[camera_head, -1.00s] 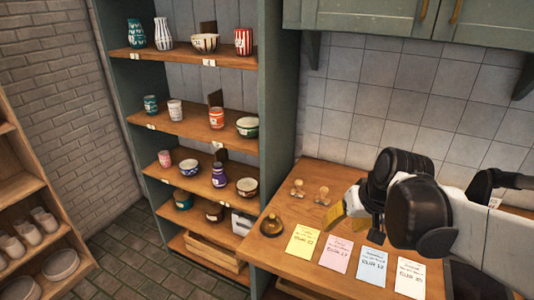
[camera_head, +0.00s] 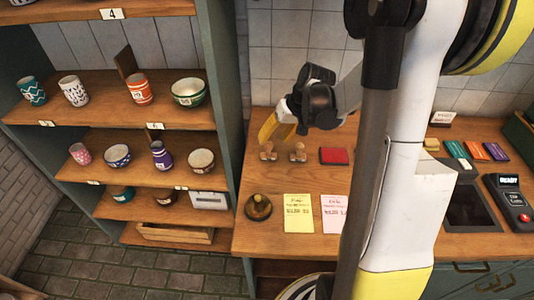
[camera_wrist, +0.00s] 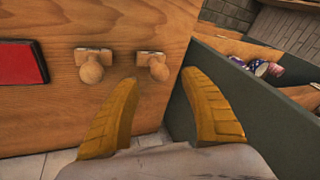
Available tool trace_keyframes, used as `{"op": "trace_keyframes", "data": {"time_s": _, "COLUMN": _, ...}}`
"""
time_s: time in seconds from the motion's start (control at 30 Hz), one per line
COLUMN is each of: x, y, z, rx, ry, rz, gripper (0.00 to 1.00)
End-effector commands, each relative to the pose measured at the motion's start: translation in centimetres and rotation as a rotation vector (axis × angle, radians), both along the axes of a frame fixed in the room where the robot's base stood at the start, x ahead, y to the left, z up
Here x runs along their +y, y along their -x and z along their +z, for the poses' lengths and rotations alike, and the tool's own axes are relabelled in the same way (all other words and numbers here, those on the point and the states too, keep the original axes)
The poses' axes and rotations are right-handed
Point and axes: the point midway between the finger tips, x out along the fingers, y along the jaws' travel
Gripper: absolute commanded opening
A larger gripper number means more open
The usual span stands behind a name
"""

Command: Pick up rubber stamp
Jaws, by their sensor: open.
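Two wooden rubber stamps with rounded handles stand side by side on the wooden counter: the left stamp (camera_head: 268,151) and the right stamp (camera_head: 298,152). In the wrist view, one stamp (camera_wrist: 92,66) is at upper left and the other stamp (camera_wrist: 153,65) is at upper middle, between the lines of the fingers. My gripper (camera_head: 281,127) is open, with yellow fingers just behind and above the stamps. The open fingers also show in the wrist view (camera_wrist: 160,105), with nothing between them. Neither stamp is touched, as far as I can see.
A red ink pad (camera_head: 334,155) lies right of the stamps. A green shelf wall (camera_head: 225,80) rises left of the counter. The counter (camera_head: 275,180) is clear between stamps and cards.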

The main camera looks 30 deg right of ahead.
Motion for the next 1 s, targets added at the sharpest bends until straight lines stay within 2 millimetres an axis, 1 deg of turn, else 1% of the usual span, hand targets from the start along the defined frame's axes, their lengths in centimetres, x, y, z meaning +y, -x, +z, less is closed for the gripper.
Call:
{"op": "trace_keyframes", "data": {"time_s": 0.13, "x": 0.2, "y": -0.4, "z": -1.3, "rx": 0.0, "ry": 0.0, "rz": 0.0, "gripper": 0.53}}
{"op": "trace_keyframes", "data": {"time_s": 0.3, "x": 0.7, "y": -1.2, "z": -4.0, "rx": 0.001, "ry": 0.0, "rz": 0.001, "gripper": 0.53}}
{"op": "trace_keyframes", "data": {"time_s": 0.4, "x": 1.0, "y": -1.5, "z": -4.9, "rx": 0.001, "ry": 0.0, "rz": 0.001, "gripper": 0.53}}
{"op": "trace_keyframes", "data": {"time_s": 0.6, "x": 1.1, "y": -1.6, "z": -4.9, "rx": 0.0, "ry": 0.0, "rz": 0.0, "gripper": 0.53}}
{"op": "trace_keyframes", "data": {"time_s": 0.63, "x": 1.1, "y": -1.6, "z": -4.9, "rx": 0.0, "ry": 0.0, "rz": 0.0, "gripper": 0.51}}
{"op": "trace_keyframes", "data": {"time_s": 0.67, "x": 1.1, "y": -1.6, "z": -4.9, "rx": 0.0, "ry": 0.0, "rz": 0.0, "gripper": 0.42}}
{"op": "trace_keyframes", "data": {"time_s": 0.7, "x": 1.1, "y": -1.6, "z": -4.9, "rx": 0.0, "ry": 0.0, "rz": 0.0, "gripper": 0.3}}
{"op": "trace_keyframes", "data": {"time_s": 0.77, "x": 1.1, "y": -1.6, "z": -4.9, "rx": 0.0, "ry": 0.0, "rz": -0.001, "gripper": 0.11}}
{"op": "trace_keyframes", "data": {"time_s": 0.8, "x": 1.1, "y": -1.6, "z": -4.9, "rx": 0.0, "ry": 0.0, "rz": 0.0, "gripper": 0.0}}
{"op": "trace_keyframes", "data": {"time_s": 1.0, "x": 1.1, "y": -1.6, "z": -4.9, "rx": 0.0, "ry": 0.0, "rz": 0.0, "gripper": 0.0}}
